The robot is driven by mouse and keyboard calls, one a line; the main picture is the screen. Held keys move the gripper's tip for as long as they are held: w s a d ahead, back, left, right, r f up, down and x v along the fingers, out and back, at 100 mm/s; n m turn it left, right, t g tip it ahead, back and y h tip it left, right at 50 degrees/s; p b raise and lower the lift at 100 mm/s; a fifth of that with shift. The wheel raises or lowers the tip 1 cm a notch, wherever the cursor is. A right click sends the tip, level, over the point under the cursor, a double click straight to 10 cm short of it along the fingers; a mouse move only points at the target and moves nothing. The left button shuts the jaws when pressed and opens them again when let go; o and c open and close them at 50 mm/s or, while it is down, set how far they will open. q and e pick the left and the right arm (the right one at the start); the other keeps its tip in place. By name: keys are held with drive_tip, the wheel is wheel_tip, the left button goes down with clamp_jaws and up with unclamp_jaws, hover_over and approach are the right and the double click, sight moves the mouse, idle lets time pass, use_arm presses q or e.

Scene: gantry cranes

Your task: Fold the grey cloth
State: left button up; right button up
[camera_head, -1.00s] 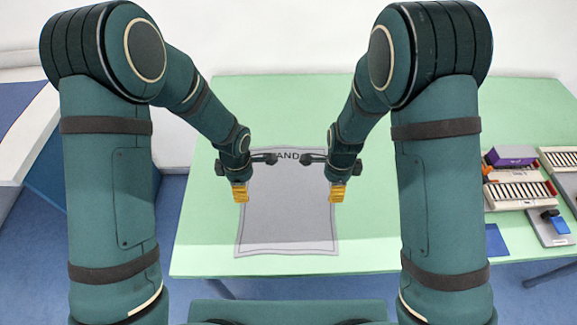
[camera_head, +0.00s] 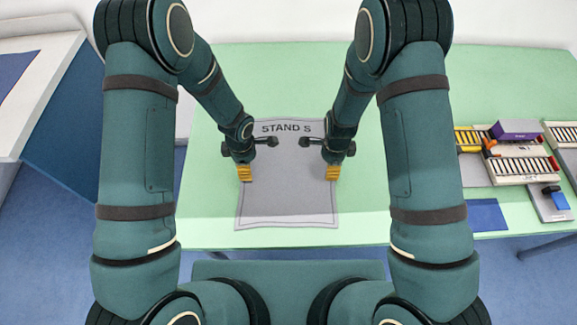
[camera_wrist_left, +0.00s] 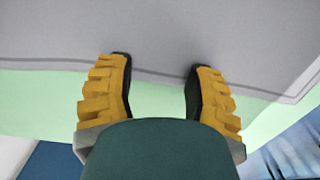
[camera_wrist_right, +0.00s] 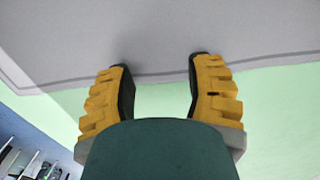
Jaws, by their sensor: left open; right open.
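The grey cloth (camera_head: 288,190) lies spread flat on the green table, with dark lettering reading "STAND S" near its far edge and a darker line along its border. My left gripper (camera_head: 245,173) is open at the cloth's left edge. In the left wrist view the cloth (camera_wrist_left: 160,25) passes beyond and between the open fingers (camera_wrist_left: 160,65), a corner showing at right. My right gripper (camera_head: 332,173) is open at the right edge. In the right wrist view the cloth (camera_wrist_right: 160,30) has its border near the fingertips (camera_wrist_right: 160,65). Neither gripper holds cloth; exact height is unclear.
The green table (camera_head: 400,225) is clear around the cloth. At right are a purple block (camera_head: 516,129), striped cream trays (camera_head: 522,170), a blue block (camera_head: 553,197) and a dark blue mat (camera_head: 487,215). A white-topped blue unit (camera_head: 70,125) stands at left.

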use_arm(q)
drive_tip(key=shift+f, duration=0.1)
use_arm(e)
drive_tip(key=shift+f, duration=0.1)
use_arm(q)
drive_tip(key=shift+f, duration=0.15)
use_arm(e)
drive_tip(key=shift+f, duration=0.15)
use_arm(q)
drive_tip(key=c, duration=0.3)
use_arm(e)
drive_tip(key=c, duration=0.3)
use_arm(q)
drive_tip(key=c, duration=0.6)
use_arm(e)
drive_tip(key=c, duration=0.6)
use_arm(q)
drive_tip(key=shift+f, duration=0.1)
clamp_jaws()
use_arm(e)
drive_tip(key=shift+f, duration=0.1)
clamp_jaws()
use_arm(q)
drive_tip(key=shift+s+a+f, duration=0.1)
drive_tip(key=shift+s+a, duration=0.05)
drive_tip(key=shift+s, duration=0.05)
use_arm(e)
drive_tip(key=shift+s+d+f, duration=0.1)
drive_tip(key=shift+s, duration=0.05)
